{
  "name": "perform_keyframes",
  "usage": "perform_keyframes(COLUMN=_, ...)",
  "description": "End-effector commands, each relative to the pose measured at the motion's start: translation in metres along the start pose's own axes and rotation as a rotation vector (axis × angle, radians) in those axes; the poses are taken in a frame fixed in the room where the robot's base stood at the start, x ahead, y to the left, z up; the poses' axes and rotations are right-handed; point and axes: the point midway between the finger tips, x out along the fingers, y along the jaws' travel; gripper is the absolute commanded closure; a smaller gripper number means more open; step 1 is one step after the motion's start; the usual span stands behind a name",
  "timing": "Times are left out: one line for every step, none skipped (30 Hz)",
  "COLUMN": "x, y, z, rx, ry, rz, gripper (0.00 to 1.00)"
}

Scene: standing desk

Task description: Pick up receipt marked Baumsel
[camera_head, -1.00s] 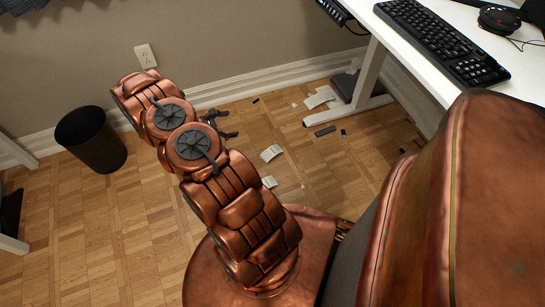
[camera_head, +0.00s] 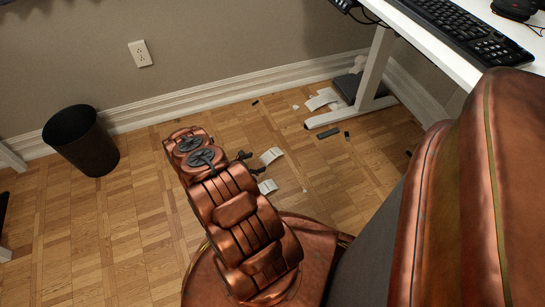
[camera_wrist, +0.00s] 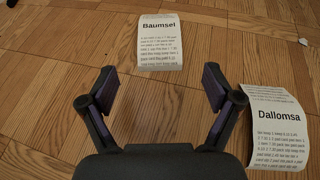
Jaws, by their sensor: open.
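The receipt marked Baumsel (camera_wrist: 158,50) lies on the wooden floor at the top middle of the wrist view, its printed side up. My gripper (camera_wrist: 158,88) is open and empty, its two fingers spread apart. In the wrist picture the receipt lies beyond the fingertips, in line with the gap between them, and the gripper does not hold it. In the head view my gripper (camera_head: 247,162) is small and partly hidden by my arm, close to two white slips on the floor, one above it (camera_head: 271,156) and one below (camera_head: 267,187). Their print is unreadable there.
A second receipt, marked Dallomsa (camera_wrist: 277,130), lies to the right of the right finger. A black bin (camera_head: 82,140) stands by the wall. More papers (camera_head: 322,99) and small dark items (camera_head: 329,133) lie near the white desk leg (camera_head: 374,72). Floor left of the arm is clear.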

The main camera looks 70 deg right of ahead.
Motion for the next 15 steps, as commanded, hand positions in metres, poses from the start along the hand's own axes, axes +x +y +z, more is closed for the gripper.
perform_keyframes(x=0.007, y=-0.001, z=-0.001, rx=0.001, ry=-0.001, rz=-0.002, gripper=0.10)
perform_keyframes(x=0.010, y=-0.001, z=-0.001, rx=0.002, ry=0.000, rz=-0.002, gripper=0.10)
perform_keyframes(x=0.013, y=-0.001, z=-0.001, rx=0.002, ry=0.000, rz=-0.002, gripper=0.10)
perform_keyframes(x=0.015, y=0.000, z=-0.001, rx=0.002, ry=0.000, rz=-0.002, gripper=0.10)
perform_keyframes(x=0.017, y=0.000, z=-0.001, rx=0.002, ry=0.000, rz=-0.001, gripper=0.10)
perform_keyframes(x=0.020, y=0.000, z=-0.001, rx=0.002, ry=0.000, rz=-0.001, gripper=0.10)
perform_keyframes(x=0.023, y=0.000, z=0.000, rx=0.002, ry=0.000, rz=-0.001, gripper=0.10)
perform_keyframes(x=0.027, y=0.000, z=0.000, rx=0.002, ry=0.000, rz=-0.002, gripper=0.10)
perform_keyframes(x=0.033, y=-0.001, z=0.000, rx=0.003, ry=0.000, rz=-0.003, gripper=0.10)
perform_keyframes(x=0.037, y=0.000, z=0.000, rx=0.003, ry=0.000, rz=-0.003, gripper=0.10)
perform_keyframes(x=0.041, y=0.000, z=0.001, rx=0.003, ry=0.000, rz=-0.003, gripper=0.10)
perform_keyframes(x=0.046, y=-0.001, z=0.001, rx=0.003, ry=0.000, rz=-0.003, gripper=0.10)
perform_keyframes(x=0.050, y=-0.001, z=0.002, rx=0.003, ry=0.001, rz=-0.003, gripper=0.10)
perform_keyframes(x=0.053, y=-0.001, z=0.002, rx=0.003, ry=0.001, rz=-0.003, gripper=0.10)
perform_keyframes(x=0.058, y=-0.001, z=0.002, rx=0.003, ry=0.001, rz=-0.003, gripper=0.10)
